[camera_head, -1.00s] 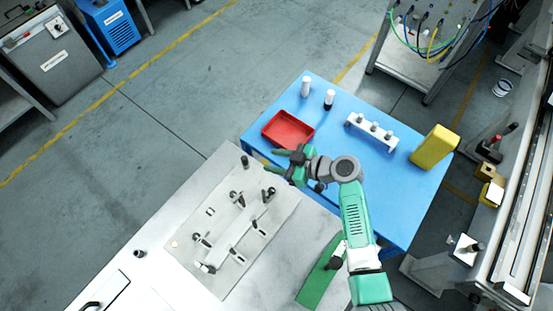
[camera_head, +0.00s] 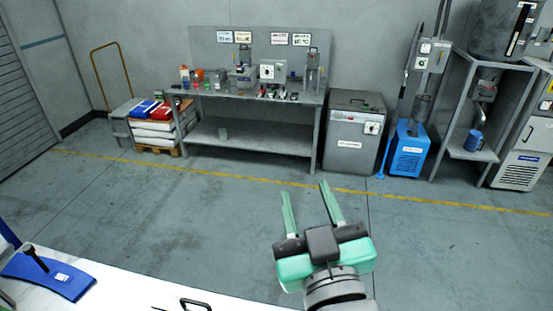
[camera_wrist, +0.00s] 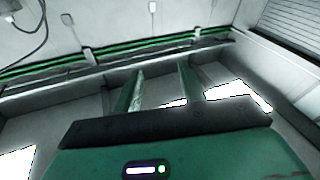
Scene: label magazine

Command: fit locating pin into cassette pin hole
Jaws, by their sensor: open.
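My gripper (camera_head: 305,190) is raised in the head view, with its two green fingers apart and nothing between them. In the wrist view the fingers of my gripper (camera_wrist: 160,69) also stand apart and empty. I cannot make out the locating pin or the cassette pin hole in either current view. A blue curved plate with a black upright knob (camera_head: 62,278) lies at the lower left of the head view; I cannot tell whether it belongs to the cassette.
A white tabletop (camera_head: 130,290) runs along the bottom left. Open grey floor lies beyond my gripper. A cluttered workbench (camera_head: 250,140), a grey cabinet (camera_head: 350,145) and a blue unit (camera_head: 408,155) stand along the back wall.

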